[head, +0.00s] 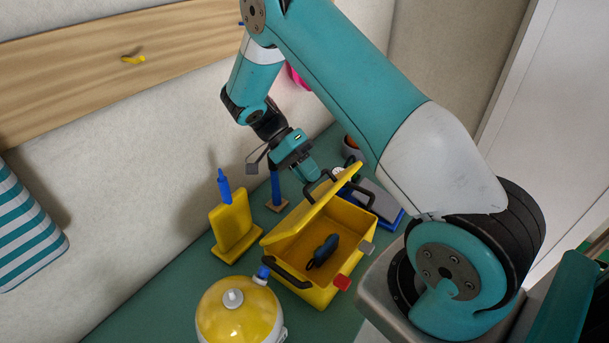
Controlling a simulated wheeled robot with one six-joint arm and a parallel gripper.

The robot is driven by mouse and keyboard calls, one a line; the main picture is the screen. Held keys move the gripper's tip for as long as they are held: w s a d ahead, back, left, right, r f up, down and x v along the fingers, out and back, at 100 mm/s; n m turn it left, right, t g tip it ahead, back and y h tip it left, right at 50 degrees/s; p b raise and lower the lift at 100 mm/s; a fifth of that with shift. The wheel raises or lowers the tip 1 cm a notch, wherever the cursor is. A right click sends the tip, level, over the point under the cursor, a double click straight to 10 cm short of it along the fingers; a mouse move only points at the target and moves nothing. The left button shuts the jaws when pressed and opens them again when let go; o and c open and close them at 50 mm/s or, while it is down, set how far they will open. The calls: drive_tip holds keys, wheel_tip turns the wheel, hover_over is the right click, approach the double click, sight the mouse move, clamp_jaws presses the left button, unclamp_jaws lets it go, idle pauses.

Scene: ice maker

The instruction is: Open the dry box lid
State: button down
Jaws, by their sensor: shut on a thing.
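The yellow dry box (322,293) stands on the green table, with a dark blue object (324,249) inside. Its yellow lid (322,207) is raised and tilted, so the inside shows from the front right. My gripper (308,175) is at the lid's raised upper edge, shut beside the black handle there. The exact contact is small and partly hidden.
A yellow stand with a blue top (232,222) is left of the box. A yellow dome-shaped container (236,306) is in front, close to it. A blue post (275,185) and a grey-and-blue flat item (380,199) are behind. The wall borders the table's left.

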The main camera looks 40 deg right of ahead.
idle(0.4)
drive_tip(key=c, duration=1.2)
unclamp_jaws()
drive_tip(key=shift+o, duration=0.2)
drive_tip(key=shift+w, duration=0.1)
